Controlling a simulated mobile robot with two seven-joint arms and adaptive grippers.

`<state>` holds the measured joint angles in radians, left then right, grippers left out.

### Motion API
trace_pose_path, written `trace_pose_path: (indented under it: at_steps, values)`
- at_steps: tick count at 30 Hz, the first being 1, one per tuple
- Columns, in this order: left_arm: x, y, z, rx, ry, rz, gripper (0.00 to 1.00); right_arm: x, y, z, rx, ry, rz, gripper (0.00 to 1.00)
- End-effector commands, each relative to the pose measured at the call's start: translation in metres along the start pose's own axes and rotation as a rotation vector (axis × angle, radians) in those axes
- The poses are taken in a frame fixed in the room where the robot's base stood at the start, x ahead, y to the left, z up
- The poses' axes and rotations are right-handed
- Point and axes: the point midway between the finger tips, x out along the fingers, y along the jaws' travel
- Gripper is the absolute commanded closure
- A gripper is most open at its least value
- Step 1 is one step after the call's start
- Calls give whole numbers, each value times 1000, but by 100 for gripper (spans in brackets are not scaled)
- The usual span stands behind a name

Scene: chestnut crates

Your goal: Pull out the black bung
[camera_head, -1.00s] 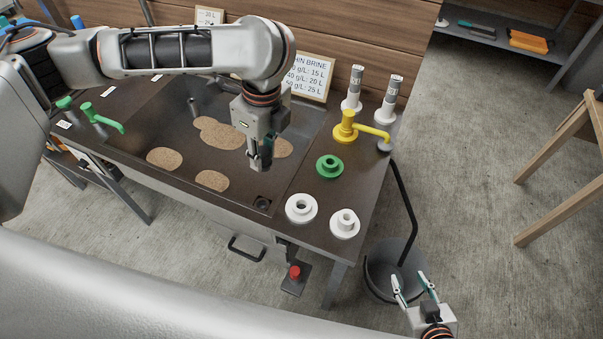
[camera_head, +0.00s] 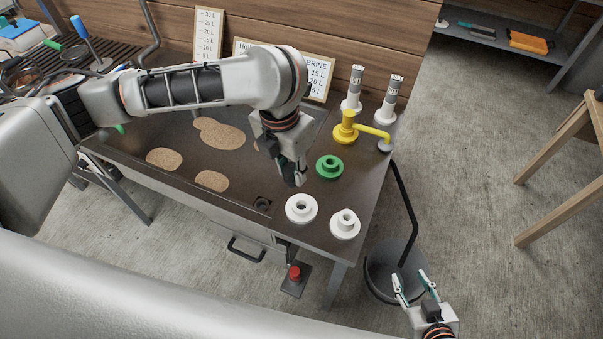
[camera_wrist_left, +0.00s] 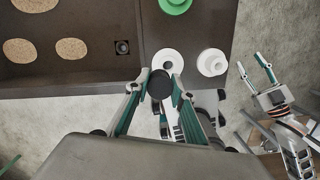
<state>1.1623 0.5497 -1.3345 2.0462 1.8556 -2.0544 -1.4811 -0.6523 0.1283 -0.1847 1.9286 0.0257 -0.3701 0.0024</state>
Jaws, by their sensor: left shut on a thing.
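The black bung (camera_wrist_left: 159,85) is a dark round piece between the fingertips of my left gripper (camera_wrist_left: 158,92) in the left wrist view. In the head view, my left gripper (camera_head: 292,178) is shut above the right part of the bench, near the green and white flanged pieces; the bung is hard to make out there. The square drain (camera_head: 263,203) in the sunken basin lies to its left, and it also shows in the left wrist view (camera_wrist_left: 122,47) with nothing standing in it. My right gripper (camera_head: 414,289) is open and empty, low beside the bench.
A green flanged piece (camera_head: 329,167) and two white ones (camera_head: 301,208) (camera_head: 344,224) sit on the bench's right end. A yellow tap (camera_head: 346,128) and two white bottles stand behind. A grey bucket (camera_head: 380,285) stands on the floor. Brown patches lie in the basin.

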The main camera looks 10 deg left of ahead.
Motion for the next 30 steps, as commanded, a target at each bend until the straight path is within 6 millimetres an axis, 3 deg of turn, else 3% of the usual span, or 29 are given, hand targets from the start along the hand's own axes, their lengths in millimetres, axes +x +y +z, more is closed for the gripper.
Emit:
trace_pose_path:
  at_steps: [6,12,30]
  values:
    - [4,-14,2,321,1,-42,100,0,-1,-1,1,3,-1,60]
    - [5,-21,4,512,1,-64,100,1,-1,-1,1,4,-2,60]
    - [4,-23,5,565,1,-70,100,-1,-1,-4,1,3,-2,60]
